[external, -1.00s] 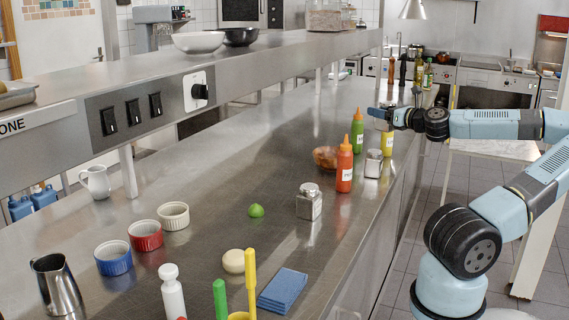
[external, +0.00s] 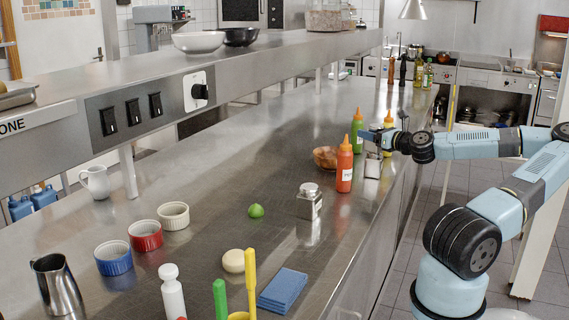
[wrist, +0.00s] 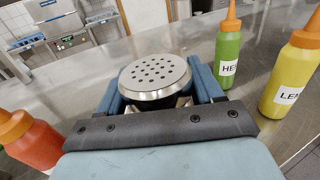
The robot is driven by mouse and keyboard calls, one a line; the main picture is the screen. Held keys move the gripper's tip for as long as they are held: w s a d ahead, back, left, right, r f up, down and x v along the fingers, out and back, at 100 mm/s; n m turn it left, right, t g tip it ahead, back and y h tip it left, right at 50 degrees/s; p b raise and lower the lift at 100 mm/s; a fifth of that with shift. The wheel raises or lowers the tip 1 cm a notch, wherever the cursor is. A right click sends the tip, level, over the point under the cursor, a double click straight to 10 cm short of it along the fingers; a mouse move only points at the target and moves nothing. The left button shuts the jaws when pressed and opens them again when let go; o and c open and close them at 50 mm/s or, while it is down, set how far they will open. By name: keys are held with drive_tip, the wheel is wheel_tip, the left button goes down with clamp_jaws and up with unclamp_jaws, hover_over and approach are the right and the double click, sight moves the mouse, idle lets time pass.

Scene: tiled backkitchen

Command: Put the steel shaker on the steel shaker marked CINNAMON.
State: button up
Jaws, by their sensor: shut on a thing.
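One steel shaker (external: 373,168) stands on the counter near the right edge. My gripper (external: 374,152) is shut on it near its top. In the wrist view its perforated round lid (wrist: 155,73) sits between the two blue fingers of my gripper (wrist: 160,88). A second steel shaker (external: 309,203) stands upright and free on the counter, nearer the external camera and to the left. I cannot read a CINNAMON mark on either shaker. The held shaker's lower body is hidden in the wrist view.
A red-orange bottle (external: 344,168) stands close left of the held shaker. A green bottle (external: 357,132), a yellow bottle (external: 388,122) and a brown bowl (external: 325,157) are also close. A lime (external: 256,211) lies left of the free shaker. The counter between the bottles and that shaker is clear.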

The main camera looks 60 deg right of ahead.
drive_tip(key=o, duration=1.2)
drive_tip(key=shift+c, duration=0.2)
drive_tip(key=v, duration=1.2)
